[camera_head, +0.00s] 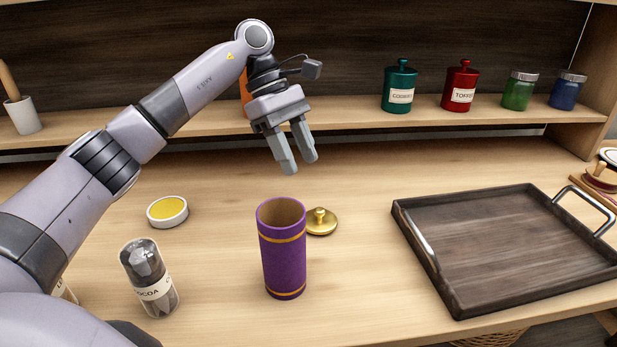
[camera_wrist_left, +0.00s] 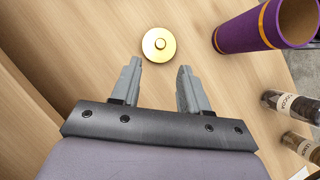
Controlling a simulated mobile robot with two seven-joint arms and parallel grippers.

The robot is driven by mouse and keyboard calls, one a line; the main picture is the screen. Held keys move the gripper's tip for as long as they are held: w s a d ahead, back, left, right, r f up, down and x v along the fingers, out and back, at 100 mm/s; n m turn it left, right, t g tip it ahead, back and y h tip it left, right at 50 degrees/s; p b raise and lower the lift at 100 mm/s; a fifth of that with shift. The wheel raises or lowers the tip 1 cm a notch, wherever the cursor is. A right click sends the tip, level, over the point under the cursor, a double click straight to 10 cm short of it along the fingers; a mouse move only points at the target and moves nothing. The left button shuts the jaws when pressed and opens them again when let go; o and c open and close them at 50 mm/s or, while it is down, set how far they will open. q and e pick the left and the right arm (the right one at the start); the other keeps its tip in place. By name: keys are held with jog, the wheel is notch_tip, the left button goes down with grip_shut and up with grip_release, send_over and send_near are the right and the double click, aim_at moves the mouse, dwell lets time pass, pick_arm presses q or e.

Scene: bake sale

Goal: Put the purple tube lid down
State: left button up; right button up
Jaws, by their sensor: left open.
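The purple tube (camera_head: 283,255) stands upright on the counter with its top open, and it shows at the top right of the left wrist view (camera_wrist_left: 255,30). Its gold lid with a knob (camera_head: 321,222) lies on the counter just behind and to the right of the tube. In the left wrist view the lid (camera_wrist_left: 159,44) lies flat, knob up, beyond my fingertips. My left gripper (camera_head: 292,165) is open and empty, above the counter behind the tube and lid. It is apart from the lid. My right gripper is not in view.
A dark wooden tray (camera_head: 515,245) lies at the right. A glass cocoa jar (camera_head: 150,280) and a yellow-topped round tin (camera_head: 167,211) stand at the left. Teal (camera_head: 399,88) and red (camera_head: 460,87) canisters stand on the back shelf. The counter between lid and tray is clear.

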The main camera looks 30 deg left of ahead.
pick_arm(q)
jog(key=v, duration=0.2)
jog(key=shift+a+r, duration=0.1)
jog(key=shift+r, duration=0.15)
dwell(0.5)
